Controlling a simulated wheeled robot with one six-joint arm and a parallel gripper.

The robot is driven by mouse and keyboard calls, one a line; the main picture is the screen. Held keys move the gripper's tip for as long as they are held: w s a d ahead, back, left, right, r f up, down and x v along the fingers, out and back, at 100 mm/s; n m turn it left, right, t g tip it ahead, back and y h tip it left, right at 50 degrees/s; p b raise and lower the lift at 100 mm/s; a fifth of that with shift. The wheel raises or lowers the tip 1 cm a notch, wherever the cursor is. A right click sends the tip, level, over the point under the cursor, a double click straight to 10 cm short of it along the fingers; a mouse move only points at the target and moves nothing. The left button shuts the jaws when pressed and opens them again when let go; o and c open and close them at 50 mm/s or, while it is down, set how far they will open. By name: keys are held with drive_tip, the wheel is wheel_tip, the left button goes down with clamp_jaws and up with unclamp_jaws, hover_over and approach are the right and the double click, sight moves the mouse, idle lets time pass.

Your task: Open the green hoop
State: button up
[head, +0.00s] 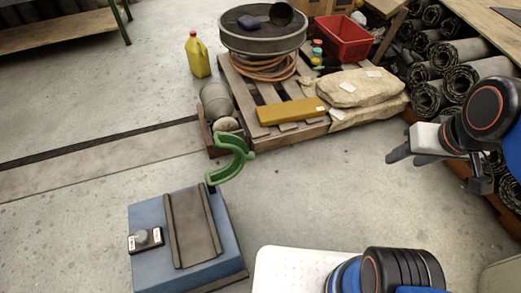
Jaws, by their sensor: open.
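The green hoop (231,158) is a thick C-shaped arc near the middle of the head view.
The base carries a dark channel plate (192,228) and a small knob box (145,240). Behind the hoop lie a grey roll (216,101) and a pallet (288,132) with sacks (358,87). Rolled sheets (460,80) fill the right. Floor between hoop and gripper is clear.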

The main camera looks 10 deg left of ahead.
drive_tip(key=w+a+f+m+g+y, duration=0.5)
drive_tip(key=w+a+f+g+y, duration=0.4)
drive_tip(key=w+a+f+g, duration=0.5)
drive_tip(key=w+a+f+m+t+y, duration=0.1)
drive_tip(key=w+a+f+m+y, duration=0.25)
drive_tip(key=w+f, duration=0.35)
drive_tip(key=w+a+f+m+t+y, duration=0.1)
drive_tip(key=w+a+f+m+y, duration=0.25)
drive_tip(key=w+f, duration=0.4)
drive_tip(key=s+x, duration=0.1)
drive_tip(key=x, duration=1.8)
drive_tip(key=shift+s+d+f+n, duration=0.15)
drive_tip(key=shift+d+f+n, duration=0.1)
drive_tip(key=shift+d+n, duration=0.15)
clamp_jaws()
drive_tip(key=shift+a+r, duration=0.1)
